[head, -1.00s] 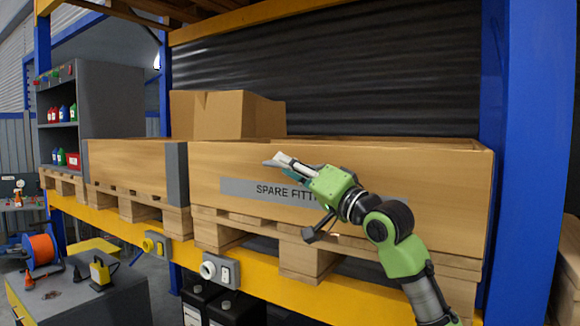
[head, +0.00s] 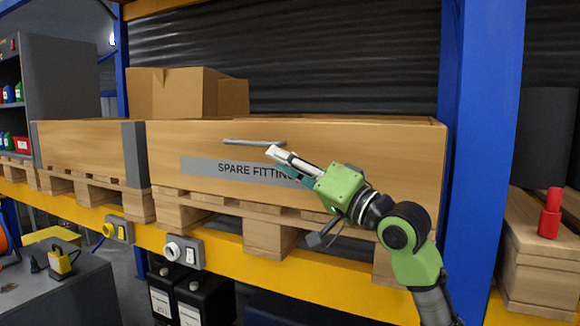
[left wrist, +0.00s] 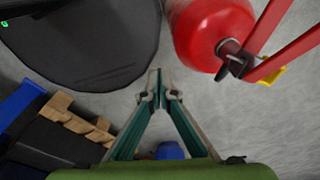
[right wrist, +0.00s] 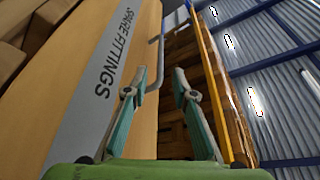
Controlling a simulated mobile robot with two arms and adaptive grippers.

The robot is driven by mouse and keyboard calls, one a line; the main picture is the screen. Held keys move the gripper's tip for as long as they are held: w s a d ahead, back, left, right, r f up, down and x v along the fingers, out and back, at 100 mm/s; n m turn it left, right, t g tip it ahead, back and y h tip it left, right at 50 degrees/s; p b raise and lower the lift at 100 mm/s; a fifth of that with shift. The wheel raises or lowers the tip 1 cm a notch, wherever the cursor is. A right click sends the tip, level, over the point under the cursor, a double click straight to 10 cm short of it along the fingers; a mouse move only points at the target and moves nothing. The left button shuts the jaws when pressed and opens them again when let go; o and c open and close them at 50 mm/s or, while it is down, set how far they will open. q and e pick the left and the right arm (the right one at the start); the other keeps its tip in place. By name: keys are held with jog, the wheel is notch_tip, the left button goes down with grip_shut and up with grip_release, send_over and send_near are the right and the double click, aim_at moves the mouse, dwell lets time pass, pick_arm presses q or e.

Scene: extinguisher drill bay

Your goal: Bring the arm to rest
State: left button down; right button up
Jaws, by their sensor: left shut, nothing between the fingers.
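My right gripper (head: 272,150) is in front of the long wooden crate labelled SPARE FITTINGS (head: 400,165). In the right wrist view its fingers (right wrist: 160,78) are apart, with a gap between the tips. The crate's grey bar handle (head: 240,141) is close by; it shows past the fingertips in the right wrist view, and I cannot tell whether they touch. My left gripper (left wrist: 159,75) shows only in the left wrist view, its fingertips together and empty over a grey floor. The left arm is outside the head view.
A red extinguisher (left wrist: 208,30) stands close to the left gripper, beside a dark rounded shape (left wrist: 85,40). A blue rack post (head: 485,170) and yellow beam (head: 290,275) border the crate. A red cylinder (head: 549,213) stands on wood at the right.

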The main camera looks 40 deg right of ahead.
jog(key=shift+v, duration=0.85)
jog(key=shift+f, duration=0.1)
